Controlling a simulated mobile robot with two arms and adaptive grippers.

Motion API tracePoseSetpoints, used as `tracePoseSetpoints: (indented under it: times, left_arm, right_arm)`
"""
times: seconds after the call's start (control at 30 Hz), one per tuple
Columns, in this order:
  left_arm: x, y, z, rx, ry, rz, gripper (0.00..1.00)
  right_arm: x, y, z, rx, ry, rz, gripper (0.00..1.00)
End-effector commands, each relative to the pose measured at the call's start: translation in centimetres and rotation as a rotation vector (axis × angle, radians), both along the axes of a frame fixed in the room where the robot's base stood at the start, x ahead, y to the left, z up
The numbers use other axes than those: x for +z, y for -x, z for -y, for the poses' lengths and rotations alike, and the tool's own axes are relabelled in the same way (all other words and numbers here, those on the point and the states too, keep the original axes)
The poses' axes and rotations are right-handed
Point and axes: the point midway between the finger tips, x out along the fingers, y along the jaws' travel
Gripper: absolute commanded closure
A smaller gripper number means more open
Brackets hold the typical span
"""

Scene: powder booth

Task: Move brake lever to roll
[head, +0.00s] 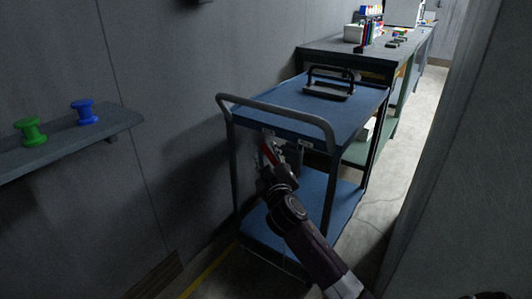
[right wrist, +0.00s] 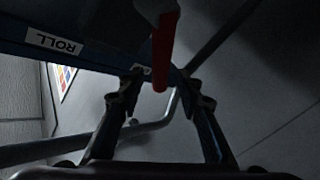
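The blue cart (head: 300,115) stands by the wall with its grey push handle toward me. The red brake lever (head: 267,150) is below the cart's near edge, partly hidden by my right gripper (head: 270,165). In the right wrist view, the red lever (right wrist: 163,50) points down the picture, and its tip lies between the two fingertips of my open right gripper (right wrist: 163,88). I cannot tell whether they touch it. The white ROLL label (right wrist: 53,42) is on the cart's blue edge, left of the lever. A second label is mostly hidden behind a fingertip. My left gripper is out of view.
A black-handled item (head: 328,92) sits on the cart's top. A wall shelf (head: 70,140) at left holds a green spool (head: 31,130) and a blue spool (head: 85,112). A workbench (head: 345,52) stands behind the cart. Clear floor (head: 408,160) runs to the right.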

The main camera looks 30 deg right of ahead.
Motion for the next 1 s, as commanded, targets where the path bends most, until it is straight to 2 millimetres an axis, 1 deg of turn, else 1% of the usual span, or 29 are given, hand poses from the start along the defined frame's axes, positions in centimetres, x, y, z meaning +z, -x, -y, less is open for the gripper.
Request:
tracePoseSetpoints:
  times: [0.03, 0.1, 0.2, 0.33, 0.53, 0.57, 0.83, 1.0]
  left_arm:
    - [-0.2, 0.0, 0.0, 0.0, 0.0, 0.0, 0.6]
    - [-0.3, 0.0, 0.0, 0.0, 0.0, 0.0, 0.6]
    - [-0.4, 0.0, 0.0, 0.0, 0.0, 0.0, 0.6]
    - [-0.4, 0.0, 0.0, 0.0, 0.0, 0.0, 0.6]
    - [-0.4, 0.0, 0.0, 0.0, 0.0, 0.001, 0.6]
    - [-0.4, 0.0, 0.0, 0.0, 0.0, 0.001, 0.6]
    - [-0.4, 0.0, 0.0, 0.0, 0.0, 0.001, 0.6]
    - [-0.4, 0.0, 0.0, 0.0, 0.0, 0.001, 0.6]
  right_arm:
    - [-0.1, -0.7, 0.3, -0.001, 0.0, 0.001, 0.67]
    - [-0.1, -1.4, 0.6, 0.0, 0.001, 0.0, 0.67]
    - [-0.1, -2.0, 0.9, 0.001, 0.001, -0.001, 0.67]
    - [0.0, -2.4, 1.0, 0.001, 0.0, 0.0, 0.67]
    - [-0.1, -2.4, 1.0, 0.002, 0.0, -0.001, 0.67]
    - [-0.1, -2.4, 1.0, 0.002, 0.0, -0.001, 0.69]
    - [-0.1, -2.4, 1.0, 0.002, 0.0, -0.001, 0.99]
    - [-0.1, -2.4, 1.0, 0.001, -0.001, -0.002, 1.0]
